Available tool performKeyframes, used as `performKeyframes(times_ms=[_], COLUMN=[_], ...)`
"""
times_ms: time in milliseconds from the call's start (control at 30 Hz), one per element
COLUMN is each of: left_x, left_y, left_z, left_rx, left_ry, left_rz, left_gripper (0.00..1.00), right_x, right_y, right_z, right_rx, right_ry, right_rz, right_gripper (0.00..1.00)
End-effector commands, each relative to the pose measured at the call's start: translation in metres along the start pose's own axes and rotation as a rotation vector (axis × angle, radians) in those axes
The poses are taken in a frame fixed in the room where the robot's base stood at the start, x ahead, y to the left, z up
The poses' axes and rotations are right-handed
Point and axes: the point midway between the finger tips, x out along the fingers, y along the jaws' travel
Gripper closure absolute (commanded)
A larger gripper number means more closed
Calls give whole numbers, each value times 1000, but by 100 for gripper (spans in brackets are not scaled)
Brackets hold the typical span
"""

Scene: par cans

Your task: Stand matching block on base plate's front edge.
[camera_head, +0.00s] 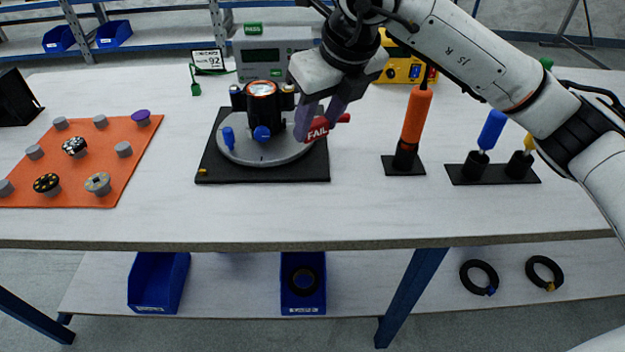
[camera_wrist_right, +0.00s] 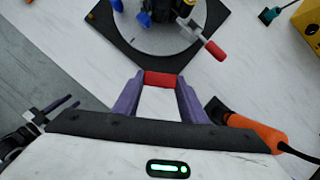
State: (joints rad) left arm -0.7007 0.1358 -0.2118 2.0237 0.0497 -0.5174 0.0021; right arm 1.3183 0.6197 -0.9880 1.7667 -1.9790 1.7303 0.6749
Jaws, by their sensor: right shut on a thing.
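The base plate (camera_head: 210,168) is a black square lying flat on the table, with a grey disc (camera_head: 240,152) on it and a black can with a copper-coloured top (camera_head: 263,100) on the disc. My right gripper (camera_head: 318,122) is shut on a red block (camera_head: 317,130) with white letters FAIL. It holds the block near the plate's right side in the head view. In the right wrist view the block (camera_wrist_right: 160,79) sits between the purple fingertips, apart from the plate (camera_wrist_right: 125,45). Its height above the table is hard to tell. My left gripper is not in the head view.
A red clamp handle (camera_head: 344,118) sticks out right of the disc. An orange tool (camera_head: 416,118) stands in a holder to the right. A grey meter (camera_head: 272,50) with a green block (camera_head: 253,29) on top stands behind. An orange mat (camera_head: 80,155) with several pucks lies left. Table front is clear.

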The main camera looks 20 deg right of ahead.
Motion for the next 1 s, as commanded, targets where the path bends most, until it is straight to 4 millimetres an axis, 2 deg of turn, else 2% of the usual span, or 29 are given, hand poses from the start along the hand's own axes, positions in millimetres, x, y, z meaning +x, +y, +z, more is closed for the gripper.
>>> performKeyframes(times_ms=[133, 233, 500, 667, 900, 1000], left_x=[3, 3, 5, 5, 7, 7], left_y=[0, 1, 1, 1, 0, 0], left_z=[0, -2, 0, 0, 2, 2], left_rx=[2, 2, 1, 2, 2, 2], left_ry=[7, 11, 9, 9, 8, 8], left_rz=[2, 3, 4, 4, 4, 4], left_gripper=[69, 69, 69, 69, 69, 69], right_x=[2, 12, 53, 64, 92, 93], right_y=[0, -1, -1, -1, -1, -1], right_z=[8, 4, -13, -18, -30, -30], right_rx=[132, 167, 171, 170, 170, 169], right_ry=[2, 6, 6, 6, 6, 4], right_rz=[-55, -69, -70, -69, -68, -69], right_gripper=[83, 83, 83, 83, 83, 83])
